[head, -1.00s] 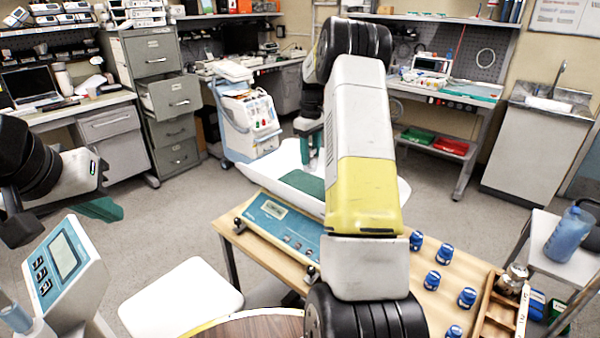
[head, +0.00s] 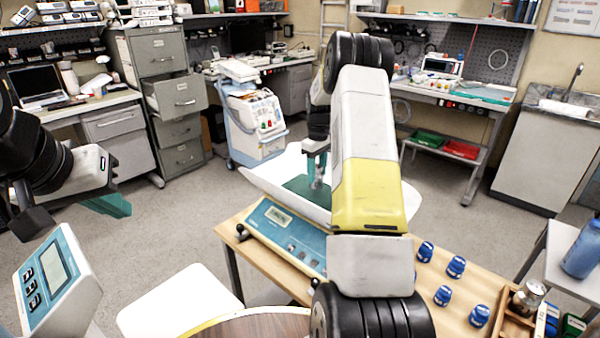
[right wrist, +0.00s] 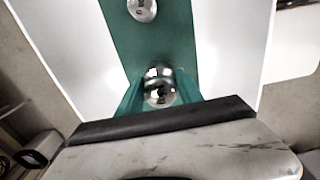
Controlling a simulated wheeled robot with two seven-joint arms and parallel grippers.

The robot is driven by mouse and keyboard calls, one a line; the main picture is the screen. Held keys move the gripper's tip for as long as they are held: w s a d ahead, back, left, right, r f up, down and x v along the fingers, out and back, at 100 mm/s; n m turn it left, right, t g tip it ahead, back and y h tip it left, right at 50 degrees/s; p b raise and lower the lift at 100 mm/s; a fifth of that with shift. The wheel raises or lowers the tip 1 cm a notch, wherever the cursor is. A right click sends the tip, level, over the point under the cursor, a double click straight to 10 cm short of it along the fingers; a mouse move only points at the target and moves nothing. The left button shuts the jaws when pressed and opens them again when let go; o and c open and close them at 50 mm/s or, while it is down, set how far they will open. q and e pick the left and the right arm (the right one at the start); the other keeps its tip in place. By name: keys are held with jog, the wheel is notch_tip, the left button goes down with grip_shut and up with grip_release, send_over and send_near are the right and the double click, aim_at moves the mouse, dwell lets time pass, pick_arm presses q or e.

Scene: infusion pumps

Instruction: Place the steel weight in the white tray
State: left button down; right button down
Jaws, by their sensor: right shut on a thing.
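The white tray (head: 262,180) is a wide curved pan with a green strip (head: 300,187) along its middle, on a blue scale (head: 285,235). My right gripper (head: 317,165) is over the tray, its teal fingers pointing down. In the right wrist view the right gripper (right wrist: 160,95) is shut on the shiny round steel weight (right wrist: 160,86), above the green strip. Whether the weight touches the strip is unclear. Another shiny round thing (right wrist: 142,9) shows over the strip at the top. My left gripper (head: 108,205) is away at the left; its jaw gap is unclear.
Several blue-capped bottles (head: 456,266) stand on the wooden table (head: 410,300). A wooden rack (head: 512,328) with a silver metal piece (head: 528,295) is at its right. A monitor-like device (head: 55,280) stands front left. My right arm hides part of the tray.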

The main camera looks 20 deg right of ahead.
aim_at(317, 174)
jog(key=shift+f, duration=1.3)
jog(key=shift+f, duration=0.15)
jog(key=c, duration=0.8)
grip_release()
jog(key=shift+o, duration=0.2)
